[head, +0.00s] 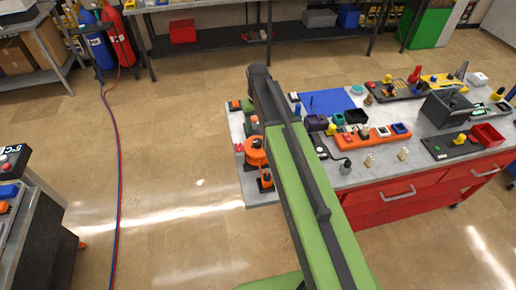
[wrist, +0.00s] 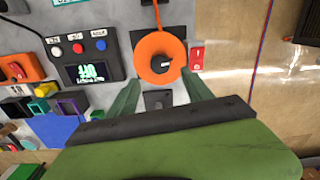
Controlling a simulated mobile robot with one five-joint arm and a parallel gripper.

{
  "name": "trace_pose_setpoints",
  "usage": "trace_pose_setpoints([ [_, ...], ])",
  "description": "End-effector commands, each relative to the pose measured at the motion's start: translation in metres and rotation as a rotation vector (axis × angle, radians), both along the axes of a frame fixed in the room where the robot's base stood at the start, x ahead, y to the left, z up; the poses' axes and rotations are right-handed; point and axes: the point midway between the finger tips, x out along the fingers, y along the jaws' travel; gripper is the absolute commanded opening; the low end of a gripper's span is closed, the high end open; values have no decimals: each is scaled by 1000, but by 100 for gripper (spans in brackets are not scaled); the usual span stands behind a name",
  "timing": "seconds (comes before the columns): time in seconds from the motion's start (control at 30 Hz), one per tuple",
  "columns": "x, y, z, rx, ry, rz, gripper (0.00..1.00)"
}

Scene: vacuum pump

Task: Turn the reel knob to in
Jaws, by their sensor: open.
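In the wrist view an orange round reel (wrist: 154,45) lies on a grey panel, with a black knob (wrist: 161,64) at its centre. The knob carries a small white label, too small to read. My gripper (wrist: 161,78) has its two green fingers apart, one on each side of the reel's near edge, with nothing between them that I can see held. I cannot tell whether a finger touches the reel. In the head view the orange reel (head: 256,151) is partly hidden by my green arm, and my gripper is not clearly visible.
A black control box (wrist: 88,58) with three buttons and a screen stands left of the reel. A red switch (wrist: 197,58) is close on its right. The workbench (head: 236,187) holds many small parts. Open floor lies left of it, crossed by a hose (head: 118,170).

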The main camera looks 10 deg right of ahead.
Motion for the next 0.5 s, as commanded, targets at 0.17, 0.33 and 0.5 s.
trace_pose_setpoints([
  [0.17, 0, 0, -48, 0, 0, 0, 59],
  [0.33, 0, 0, -80, 0, 0, 0, 59],
  [0.5, 0, 0, -94, 0, 0, 0, 59],
])
